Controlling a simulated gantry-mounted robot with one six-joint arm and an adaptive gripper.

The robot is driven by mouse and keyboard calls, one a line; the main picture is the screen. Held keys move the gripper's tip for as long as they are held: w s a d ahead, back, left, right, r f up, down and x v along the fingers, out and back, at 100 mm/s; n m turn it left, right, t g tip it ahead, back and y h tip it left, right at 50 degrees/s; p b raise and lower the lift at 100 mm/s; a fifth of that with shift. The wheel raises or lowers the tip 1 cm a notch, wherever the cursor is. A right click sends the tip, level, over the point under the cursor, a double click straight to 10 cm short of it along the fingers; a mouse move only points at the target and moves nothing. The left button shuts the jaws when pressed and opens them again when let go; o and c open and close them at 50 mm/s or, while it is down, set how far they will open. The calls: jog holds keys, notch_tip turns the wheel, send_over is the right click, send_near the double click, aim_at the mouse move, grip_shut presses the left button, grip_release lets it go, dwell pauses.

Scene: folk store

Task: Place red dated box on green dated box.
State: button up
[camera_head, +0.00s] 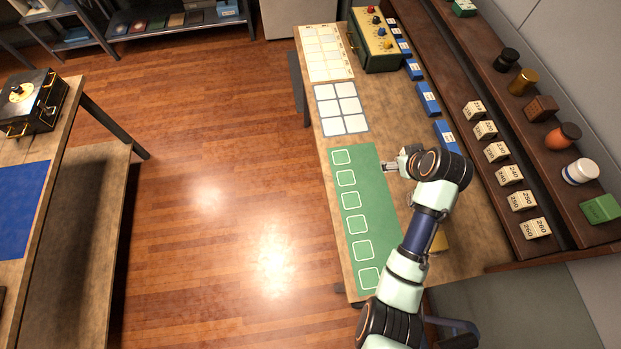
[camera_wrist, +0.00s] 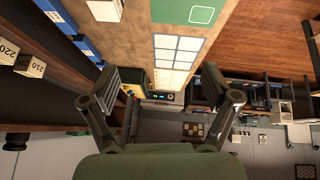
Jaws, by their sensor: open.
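I cannot surely pick out a red dated box. A reddish-brown box (camera_head: 541,107) sits on the upper shelf at right, with no readable date. A green box (camera_head: 600,208) stands at the near end of that shelf, and another green box (camera_head: 464,7) with a pale label is at the far end. Which one is the green dated box I cannot tell. My gripper (camera_head: 388,166) is open and empty above the green mat, apart from these boxes. In the wrist view its two fingers (camera_wrist: 165,82) are spread with nothing between them.
The green mat (camera_head: 361,158) has several white outlined squares. Blue boxes (camera_head: 428,98) line the table's right side. Numbered white boxes (camera_head: 510,175) stand on the lower shelf. A pale grid (camera_head: 342,108) and a green case (camera_head: 375,46) are farther back. A yellowish thing (camera_head: 440,241) is partly hidden by my arm.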

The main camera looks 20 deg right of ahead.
jog(key=w+a+r+t, duration=0.1)
jog(key=a+r, duration=0.1)
jog(key=a, duration=0.4)
jog(key=w+a+r+t, duration=0.1)
jog(key=w+a+r, duration=0.1)
jog(key=a, duration=0.4)
jog(key=s+a+r+t, duration=0.1)
jog(key=s+a+r, duration=0.1)
jog(key=a+r, duration=0.2)
jog(key=s+a+r+t+y, duration=0.1)
jog(key=s+a+r+t, duration=0.1)
jog(key=a, duration=0.9)
jog(key=s+a+r+t+y, duration=0.1)
jog(key=s+a+r, duration=0.2)
jog(key=a+r, duration=0.3)
jog(key=shift+s+a+r+n+t, duration=0.3)
jog(key=shift+s+a+n+t, duration=0.1)
jog(key=shift+a, duration=0.4)
